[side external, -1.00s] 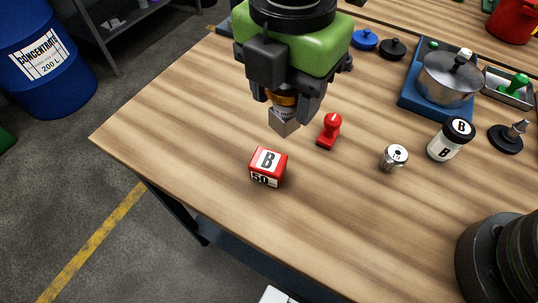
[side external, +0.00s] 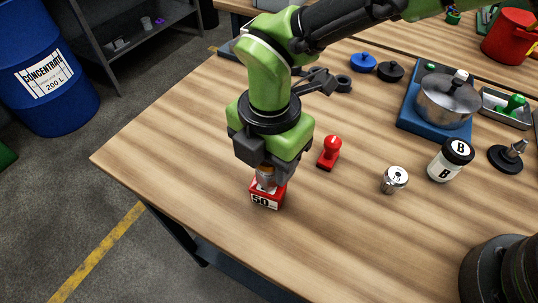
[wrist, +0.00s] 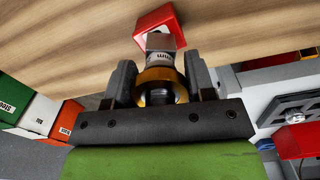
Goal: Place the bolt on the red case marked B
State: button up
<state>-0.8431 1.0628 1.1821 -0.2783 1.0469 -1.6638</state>
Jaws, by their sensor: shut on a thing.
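The red case (side external: 267,199) stands on the wooden table, its "50" label facing the side camera. Its marked top is mostly covered by my gripper (side external: 266,178). The case also shows in the wrist view (wrist: 153,22), just beyond the bolt. My gripper (wrist: 160,64) is shut on the bolt (wrist: 163,42), which has a grey end and a small printed label. The bolt points down directly over the case. I cannot tell whether the bolt touches the top of the case.
A red stamp-like piece (side external: 329,153) stands close to the right of my gripper. Farther right are a small metal cylinder (side external: 394,180) and a jar marked B (side external: 449,160). A pot (side external: 447,100) sits on a blue base behind. The table left of the case is clear.

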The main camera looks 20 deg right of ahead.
jog(key=shift+f, duration=0.15)
jog(key=o, duration=1.2)
notch_tip(320, 180, up, 11)
jog(key=shift+r, duration=0.6)
jog(key=shift+d, duration=0.1)
